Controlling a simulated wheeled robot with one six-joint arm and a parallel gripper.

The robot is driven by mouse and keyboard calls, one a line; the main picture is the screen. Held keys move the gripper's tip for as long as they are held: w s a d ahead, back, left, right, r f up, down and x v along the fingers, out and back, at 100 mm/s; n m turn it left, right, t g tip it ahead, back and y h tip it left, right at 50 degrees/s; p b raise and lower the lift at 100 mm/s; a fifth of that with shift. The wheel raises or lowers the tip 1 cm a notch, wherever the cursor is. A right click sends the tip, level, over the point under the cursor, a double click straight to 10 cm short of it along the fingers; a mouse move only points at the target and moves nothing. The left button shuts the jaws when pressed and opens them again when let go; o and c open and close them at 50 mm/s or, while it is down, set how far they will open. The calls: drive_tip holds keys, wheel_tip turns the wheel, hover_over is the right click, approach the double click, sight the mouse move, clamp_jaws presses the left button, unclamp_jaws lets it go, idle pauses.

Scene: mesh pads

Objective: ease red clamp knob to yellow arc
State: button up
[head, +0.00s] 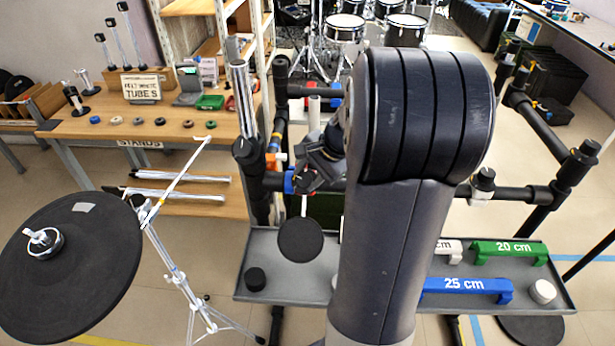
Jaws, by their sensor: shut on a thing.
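My gripper (312,170) is at the rack's horizontal bar, left of my large grey arm. It is shut on the red clamp knob (303,181), of which only a small dark reddish part shows beside the jaws. A blue clamp piece (288,182) and an orange piece (274,161) sit close to the left. I cannot make out the yellow arc; it is hidden or too small to tell.
A black rack post (258,170) stands just left of the gripper. A round black pad (300,239) hangs below it over a grey tray (300,290). A large black cymbal pad (75,262) on a stand is at left. My arm blocks the middle.

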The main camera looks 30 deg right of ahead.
drive_tip(key=shift+m+t, duration=0.3)
idle(0.4)
drive_tip(key=o, duration=1)
drive_tip(key=v, duration=1)
drive_tip(key=shift+s+r+p, duration=0.2)
drive_tip(key=shift+r+p, duration=0.1)
drive_tip(key=shift+r, duration=0.05)
drive_tip(key=shift+d, duration=0.15)
drive_tip(key=b+x, duration=0.1)
drive_tip(key=x, duration=1)
drive_tip(key=shift+r, duration=0.1)
